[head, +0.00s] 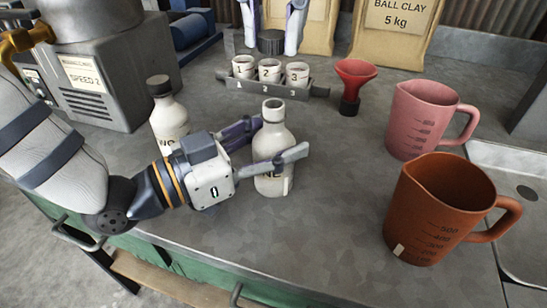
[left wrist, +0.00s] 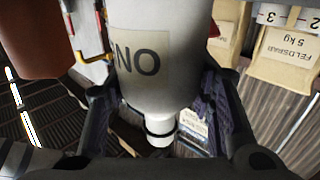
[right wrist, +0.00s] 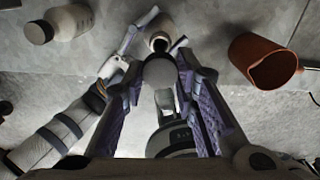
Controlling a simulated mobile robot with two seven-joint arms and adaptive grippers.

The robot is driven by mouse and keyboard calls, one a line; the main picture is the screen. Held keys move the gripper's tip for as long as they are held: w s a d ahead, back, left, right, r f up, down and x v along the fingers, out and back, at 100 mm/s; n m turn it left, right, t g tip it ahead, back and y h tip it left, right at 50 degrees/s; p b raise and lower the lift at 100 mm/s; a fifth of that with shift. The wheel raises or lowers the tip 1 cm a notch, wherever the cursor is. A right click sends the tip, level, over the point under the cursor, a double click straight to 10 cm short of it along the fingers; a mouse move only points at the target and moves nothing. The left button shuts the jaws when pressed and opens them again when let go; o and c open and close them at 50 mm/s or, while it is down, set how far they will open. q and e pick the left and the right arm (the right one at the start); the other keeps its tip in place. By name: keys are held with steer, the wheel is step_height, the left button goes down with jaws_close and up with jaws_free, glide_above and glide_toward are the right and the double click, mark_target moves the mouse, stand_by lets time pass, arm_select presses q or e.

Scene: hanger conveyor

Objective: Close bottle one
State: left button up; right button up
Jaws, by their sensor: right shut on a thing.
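Bottle one (head: 273,140) is a white bottle with an uncapped neck, standing upright on the bench in the head view. Its label shows in part, upside down, in the left wrist view (left wrist: 160,85). My left gripper (head: 282,143) has one finger in front of it and one behind; I cannot tell whether they press on it. My right gripper (head: 271,30), at the top of the head view, is shut on a dark grey cap (head: 271,42). The cap shows between the fingers in the right wrist view (right wrist: 160,72), apart from the bottle's mouth.
A second white bottle (head: 168,115) with a dark cap stands behind my left arm. A rack of numbered cups (head: 270,84), a red funnel (head: 353,78), a pink jug (head: 415,120) and a brown jug (head: 435,210) stand around. The front middle of the bench is clear.

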arm_select(q)
jaws_close()
arm_select(e)
steer(key=shift+f, duration=2.5)
steer(key=shift+f, duration=0.15)
steer(key=shift+f, duration=0.75)
steer(key=shift+f, duration=0.55)
